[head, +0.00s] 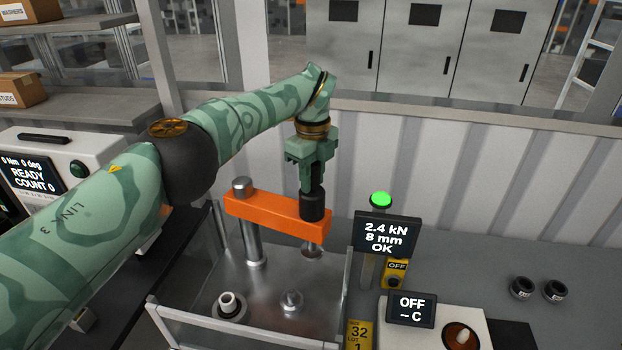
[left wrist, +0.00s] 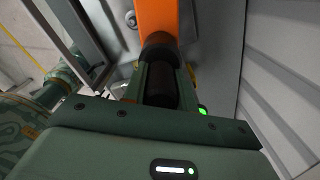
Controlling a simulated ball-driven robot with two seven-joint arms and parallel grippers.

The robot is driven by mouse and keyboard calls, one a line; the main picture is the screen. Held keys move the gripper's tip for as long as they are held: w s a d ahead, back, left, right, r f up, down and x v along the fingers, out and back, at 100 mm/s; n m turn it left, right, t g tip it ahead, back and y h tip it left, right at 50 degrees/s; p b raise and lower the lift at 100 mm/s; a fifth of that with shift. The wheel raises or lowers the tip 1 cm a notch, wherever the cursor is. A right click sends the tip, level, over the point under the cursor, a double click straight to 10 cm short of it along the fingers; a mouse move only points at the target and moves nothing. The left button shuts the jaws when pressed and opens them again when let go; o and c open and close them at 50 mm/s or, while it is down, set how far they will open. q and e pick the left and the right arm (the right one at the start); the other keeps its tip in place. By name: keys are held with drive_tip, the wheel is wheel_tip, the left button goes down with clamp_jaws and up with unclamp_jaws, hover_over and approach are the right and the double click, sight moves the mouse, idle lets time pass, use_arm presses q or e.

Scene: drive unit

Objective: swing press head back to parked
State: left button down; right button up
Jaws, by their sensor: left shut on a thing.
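The orange press head (head: 275,213) is an arm on a steel post (head: 250,240) at its left end. A black knob (head: 314,207) stands on its right end, with a metal ram (head: 312,250) below. My left gripper (head: 312,185) points down and is shut on the black knob. In the left wrist view the black knob (left wrist: 160,86) sits between the fingers, with the orange press head (left wrist: 157,20) beyond. In the head view the press head reaches to the right from its post, and the ram is to the right of a small metal fitting (head: 292,301). My right gripper is out of view.
A clear guard with a pale rail (head: 230,325) surrounds the press plate. A display reading 2.4 kN, 8 mm, OK (head: 387,235) stands close on the right, under a green lamp (head: 381,199). A metal ring part (head: 228,304) sits front left. Two black rings (head: 538,288) lie far right.

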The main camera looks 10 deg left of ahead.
use_arm(q)
drive_tip(key=shift+r, duration=0.1)
drive_tip(key=c, duration=1.1)
unclamp_jaws()
wheel_tip(320, 180, up, 5)
drive_tip(key=shift+r, duration=0.15)
wheel_tip(320, 180, up, 3)
drive_tip(key=shift+p, duration=0.65)
wheel_tip(320, 180, up, 8)
drive_tip(key=p, duration=0.9)
drive_tip(key=shift+p, duration=0.4)
